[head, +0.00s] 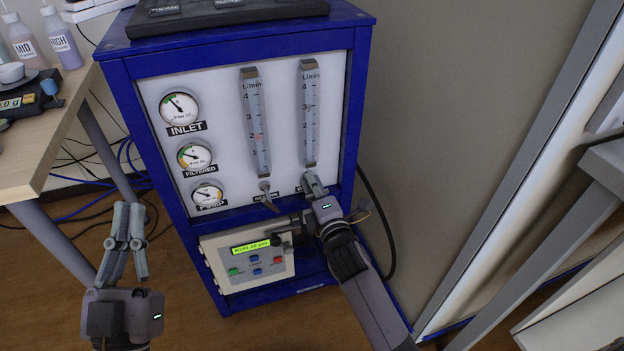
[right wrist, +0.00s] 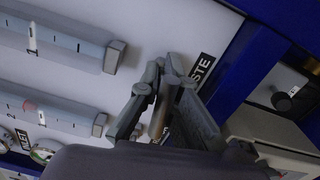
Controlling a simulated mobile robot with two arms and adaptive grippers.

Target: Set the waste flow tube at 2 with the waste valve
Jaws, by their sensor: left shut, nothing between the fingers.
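The waste flow tube (head: 310,125) is the right one of two upright scaled tubes on the analyser's white panel. The waste valve's brownish lever (right wrist: 160,119) is below this tube, beside a partly hidden label ending in "STE" (right wrist: 197,76). My right gripper (head: 312,178) is at this valve; in the right wrist view its fingers (right wrist: 164,70) close around the lever, tips near each other. My left gripper (head: 128,212) is shut and empty, in the air left of the cabinet.
The left flow tube (head: 256,125) has its own valve lever (head: 267,196) close beside my right gripper. Three gauges (head: 195,157) are further left. A control box (head: 248,262) is below. A wooden table (head: 60,130) stands left; a grey wall (head: 450,110) is right.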

